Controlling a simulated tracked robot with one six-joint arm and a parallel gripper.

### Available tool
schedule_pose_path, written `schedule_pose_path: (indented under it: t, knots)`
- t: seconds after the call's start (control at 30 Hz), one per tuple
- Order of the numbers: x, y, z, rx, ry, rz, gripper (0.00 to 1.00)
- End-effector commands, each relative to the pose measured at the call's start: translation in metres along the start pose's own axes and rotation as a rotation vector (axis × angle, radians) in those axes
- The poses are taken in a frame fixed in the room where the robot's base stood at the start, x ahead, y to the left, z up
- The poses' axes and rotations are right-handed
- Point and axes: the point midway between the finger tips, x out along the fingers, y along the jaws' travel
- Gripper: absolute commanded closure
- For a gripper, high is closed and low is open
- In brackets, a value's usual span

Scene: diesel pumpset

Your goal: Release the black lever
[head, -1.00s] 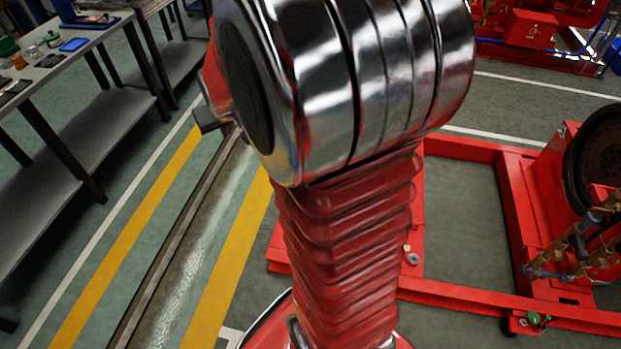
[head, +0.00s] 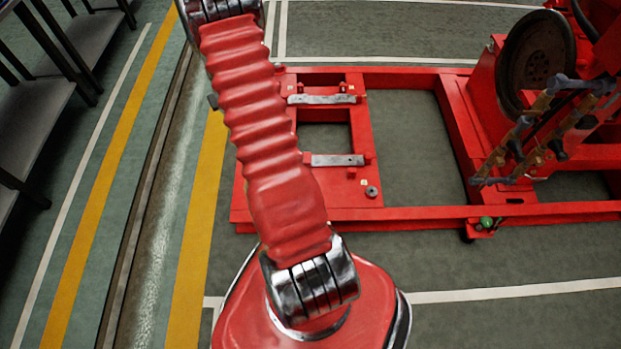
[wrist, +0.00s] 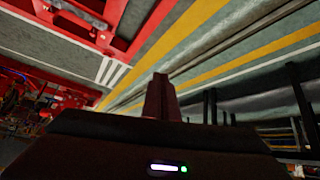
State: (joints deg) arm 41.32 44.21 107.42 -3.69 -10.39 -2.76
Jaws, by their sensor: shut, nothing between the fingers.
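I cannot make out the black lever in either view. The red pumpset skid (head: 400,213) lies right of my arm in the head view. Brass pipework with dark fittings (head: 520,140) stands at its right, near a dark flywheel (head: 538,62). My gripper (wrist: 160,82) shows in the wrist view as dark fingers close together, shut and empty. Behind them is the floor, and they appear apart from anything. In the head view I cannot make out my gripper; my red arm rises to the top edge.
Grey workbenches (head: 40,115) stand at the left. The floor between them and the skid is clear, with yellow lines (head: 195,230) and a dark channel. In the wrist view, red frames (wrist: 125,45) are at upper left and dark uprights (wrist: 300,105) at right.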

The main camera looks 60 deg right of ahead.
Motion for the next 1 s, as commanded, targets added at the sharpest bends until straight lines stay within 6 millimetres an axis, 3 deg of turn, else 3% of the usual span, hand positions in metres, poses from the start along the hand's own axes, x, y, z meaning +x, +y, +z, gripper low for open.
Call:
schedule_pose_path:
  t: [0.1,0.27,0.5,0.77,1.0]
  knots:
    - [0.034,0.028,0.026,0.030,0.001,0.024,1.00]
    - [0.073,0.060,0.061,0.065,0.014,0.053,1.00]
    - [0.124,0.106,0.126,0.118,0.030,0.097,1.00]
    - [0.168,0.149,0.209,0.175,0.048,0.145,1.00]
    - [0.196,0.177,0.294,0.228,0.067,0.190,1.00]
